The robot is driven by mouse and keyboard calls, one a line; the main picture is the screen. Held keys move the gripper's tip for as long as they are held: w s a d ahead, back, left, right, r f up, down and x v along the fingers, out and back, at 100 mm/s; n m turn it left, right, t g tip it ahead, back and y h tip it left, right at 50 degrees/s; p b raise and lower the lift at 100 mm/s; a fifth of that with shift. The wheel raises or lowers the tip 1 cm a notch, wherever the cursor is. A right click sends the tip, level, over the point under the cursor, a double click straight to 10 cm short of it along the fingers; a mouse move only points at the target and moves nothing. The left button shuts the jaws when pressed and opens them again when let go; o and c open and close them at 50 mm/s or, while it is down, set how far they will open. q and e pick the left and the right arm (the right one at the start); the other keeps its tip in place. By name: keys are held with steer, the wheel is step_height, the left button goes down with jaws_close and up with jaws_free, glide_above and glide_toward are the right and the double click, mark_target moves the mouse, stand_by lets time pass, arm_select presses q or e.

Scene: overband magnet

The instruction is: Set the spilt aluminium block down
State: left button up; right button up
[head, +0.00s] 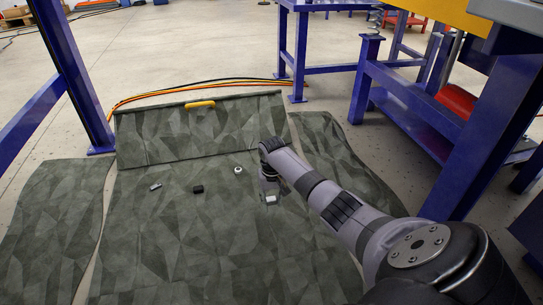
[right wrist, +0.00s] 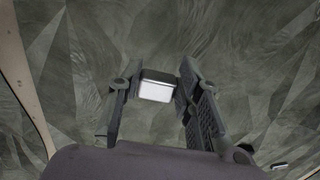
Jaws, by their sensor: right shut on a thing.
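The aluminium block (right wrist: 157,86) is a small silvery box with a bright top, held between the two fingers of my right gripper (right wrist: 156,92) in the right wrist view. In the head view my right gripper (head: 270,187) hangs over the patterned grey-green mat (head: 190,240), and the block (head: 271,199) shows at its fingertips. The gap between block and mat, if any, is hard to judge. My left gripper is out of view.
On the mat lie a small grey piece (head: 155,186), a black block (head: 198,189) and a pale ring-like piece (head: 238,170). Behind is a raised flap with a yellow handle (head: 200,104). Blue steel frames (head: 300,50) stand around. The mat's front is clear.

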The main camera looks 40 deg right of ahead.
mark_target(272, 216)
steer(key=shift+f+b, duration=2)
steer(key=shift+f, duration=0.7)
steer(key=shift+r, duration=0.15)
steer(key=o, duration=0.8)
steer(key=shift+f, duration=0.2)
steer(key=shift+o, duration=0.2)
steer(key=shift+r, duration=0.2)
step_height(272, 216, up, 12)
steer(key=p, duration=0.9)
steer(key=shift+p, duration=0.35)
